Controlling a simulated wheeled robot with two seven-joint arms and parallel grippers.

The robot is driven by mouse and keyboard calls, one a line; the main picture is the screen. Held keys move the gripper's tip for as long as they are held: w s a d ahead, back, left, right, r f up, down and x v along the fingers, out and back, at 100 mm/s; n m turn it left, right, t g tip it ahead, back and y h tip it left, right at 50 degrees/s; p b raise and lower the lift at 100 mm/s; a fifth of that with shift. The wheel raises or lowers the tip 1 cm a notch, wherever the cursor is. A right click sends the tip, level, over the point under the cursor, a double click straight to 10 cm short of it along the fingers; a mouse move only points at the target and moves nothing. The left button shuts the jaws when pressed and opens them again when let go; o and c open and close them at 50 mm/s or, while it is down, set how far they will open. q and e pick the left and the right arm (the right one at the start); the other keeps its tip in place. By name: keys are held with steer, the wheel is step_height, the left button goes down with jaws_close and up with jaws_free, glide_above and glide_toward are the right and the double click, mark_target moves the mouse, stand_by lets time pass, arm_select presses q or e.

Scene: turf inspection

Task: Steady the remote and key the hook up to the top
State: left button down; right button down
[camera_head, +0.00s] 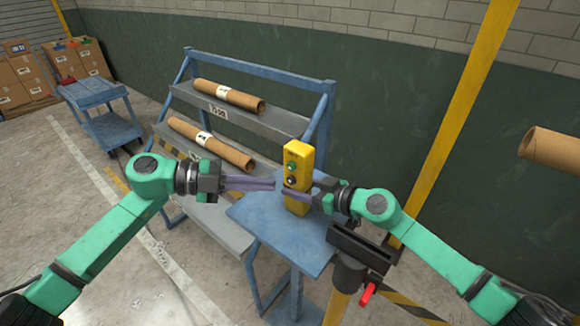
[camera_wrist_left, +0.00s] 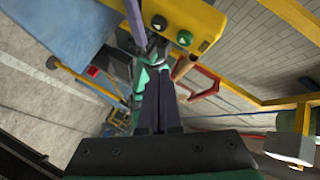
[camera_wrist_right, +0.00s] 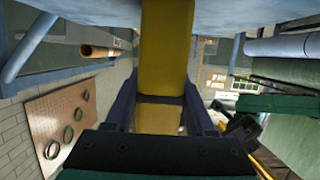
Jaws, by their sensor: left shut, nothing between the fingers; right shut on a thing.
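The remote (camera_head: 298,170) is a yellow upright box with a green button and a dark button on its face, standing at the blue table. My right gripper (camera_head: 316,191) is shut on the remote from the right. In the right wrist view the yellow body (camera_wrist_right: 165,45) lies between its fingers. My left gripper (camera_head: 273,184) is shut and empty, its tips just left of the remote. In the left wrist view its fingers (camera_wrist_left: 158,72) point toward the remote (camera_wrist_left: 190,14), whose two arrow buttons show; contact is unclear. I cannot make out the hook.
The blue table (camera_head: 270,222) is under the remote. A rack (camera_head: 262,122) with cardboard tubes stands behind. Another cardboard tube (camera_head: 553,150) is at the right edge. A dark clamp (camera_head: 360,245) with a red handle is in front, beside a yellow post (camera_head: 460,115).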

mark_target(291, 166)
arm_select(q)
steer(key=shift+w+d, duration=0.55)
steer(key=shift+w, duration=0.2)
steer(key=shift+w+d, duration=0.5)
steer(key=shift+w, duration=0.2)
stand_by(0.9)
steer(key=shift+w+d, duration=0.3)
steer(key=shift+w, duration=0.05)
